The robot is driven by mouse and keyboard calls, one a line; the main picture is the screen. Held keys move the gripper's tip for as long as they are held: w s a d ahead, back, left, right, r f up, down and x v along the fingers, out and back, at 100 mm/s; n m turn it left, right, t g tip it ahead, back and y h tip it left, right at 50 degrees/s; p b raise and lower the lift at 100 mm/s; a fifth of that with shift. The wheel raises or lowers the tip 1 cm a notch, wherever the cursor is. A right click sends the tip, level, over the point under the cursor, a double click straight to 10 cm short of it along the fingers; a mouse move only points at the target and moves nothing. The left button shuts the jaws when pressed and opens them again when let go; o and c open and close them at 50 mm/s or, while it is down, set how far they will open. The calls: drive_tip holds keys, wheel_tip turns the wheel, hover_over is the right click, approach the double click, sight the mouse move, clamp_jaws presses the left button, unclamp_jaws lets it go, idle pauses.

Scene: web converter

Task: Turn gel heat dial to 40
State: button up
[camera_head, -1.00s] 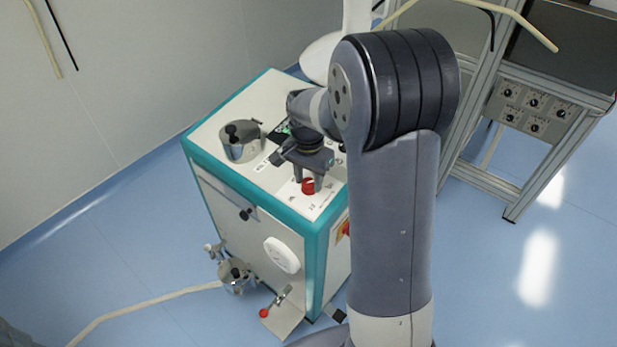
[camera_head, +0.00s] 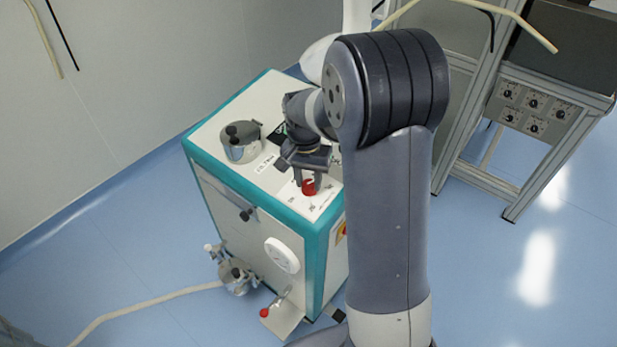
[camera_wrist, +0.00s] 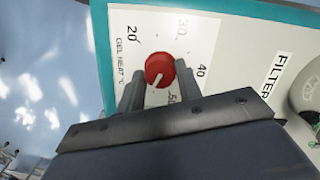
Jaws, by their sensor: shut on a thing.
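The gel heat dial (camera_wrist: 160,68) is a round red knob on the machine's cream top panel, near its front corner in the head view (camera_head: 308,187). A scale marked 20, 30, 40 and 50 surrounds it, with the label "GEL HEAT °C" beside the 20. A short white mark on the knob lies on its side towards my gripper's body in the wrist view, apart from the 40 (camera_wrist: 202,71). My gripper (camera_wrist: 159,70) is shut on the knob, one finger on each side. The gripper body hides part of the scale near the 50.
A metal pot (camera_head: 240,143) stands on the machine top (camera_head: 215,128), left of my gripper. A label "FILTER" (camera_wrist: 277,75) lies to the right in the wrist view. A metal-framed rack (camera_head: 480,165) stands at the right.

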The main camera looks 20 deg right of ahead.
drive_tip(key=n+h, duration=0.1)
drive_tip(key=n, duration=0.4)
drive_tip(key=shift+a+n+p, duration=0.1)
drive_tip(key=shift+n+p, duration=0.2)
drive_tip(key=shift+p, duration=0.1)
drive_tip(key=n, duration=0.5)
drive_tip(key=shift+a+h+p, duration=0.1)
drive_tip(key=shift+h+p, duration=0.25)
drive_tip(key=shift+h, duration=0.05)
drive_tip(key=n+p, duration=0.1)
drive_tip(key=n, duration=0.5)
drive_tip(key=shift+n+h, duration=0.4)
drive_tip(key=n+t+p, duration=0.1)
drive_tip(key=n, duration=0.3)
drive_tip(key=shift+s+a+n, duration=0.1)
drive_tip(key=shift+n, duration=0.6)
drive_tip(key=o, duration=1)
drive_tip(key=shift+c, duration=0.2)
drive_tip(key=shift+r, duration=0.1)
